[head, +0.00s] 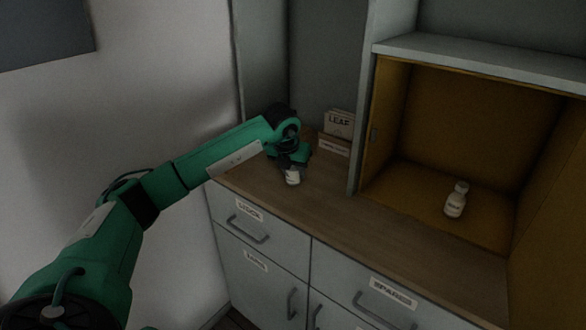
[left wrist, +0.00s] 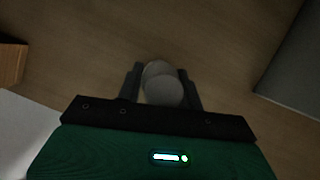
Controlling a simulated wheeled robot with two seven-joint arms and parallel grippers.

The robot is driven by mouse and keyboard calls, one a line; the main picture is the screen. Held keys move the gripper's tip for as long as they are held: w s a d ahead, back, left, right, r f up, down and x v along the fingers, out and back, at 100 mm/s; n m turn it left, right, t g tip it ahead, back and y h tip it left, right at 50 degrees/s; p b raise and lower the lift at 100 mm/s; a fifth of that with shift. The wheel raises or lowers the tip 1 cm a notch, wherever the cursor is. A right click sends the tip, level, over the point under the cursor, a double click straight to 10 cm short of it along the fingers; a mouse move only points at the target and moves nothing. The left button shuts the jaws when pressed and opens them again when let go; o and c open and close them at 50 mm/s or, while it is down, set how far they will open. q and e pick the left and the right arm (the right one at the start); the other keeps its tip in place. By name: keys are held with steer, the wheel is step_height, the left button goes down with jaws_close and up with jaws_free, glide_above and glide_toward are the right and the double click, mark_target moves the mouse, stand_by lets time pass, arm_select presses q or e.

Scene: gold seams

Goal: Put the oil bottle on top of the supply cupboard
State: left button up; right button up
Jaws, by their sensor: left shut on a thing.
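My left gripper (head: 291,164) points down over the left part of the wooden counter. It is shut on a small white bottle (head: 292,178), whose label is too small to read. In the left wrist view the bottle's round pale top (left wrist: 162,88) sits between the two fingers. I cannot tell whether its base touches the counter. The cupboard has an ochre inside and a pale grey top (head: 480,58). My right gripper is not in view.
A box of cards marked LEAF (head: 338,138) stands at the back of the counter (head: 335,205), behind the gripper. The cupboard's upright side wall (head: 367,120) rises to the right. Labelled drawers (head: 260,232) are below. The counter's front strip is clear.

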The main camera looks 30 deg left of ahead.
arm_select(q)
steer(key=shift+r, duration=0.1)
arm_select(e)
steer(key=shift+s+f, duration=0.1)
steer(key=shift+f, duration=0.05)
arm_select(q)
steer(key=o, duration=1)
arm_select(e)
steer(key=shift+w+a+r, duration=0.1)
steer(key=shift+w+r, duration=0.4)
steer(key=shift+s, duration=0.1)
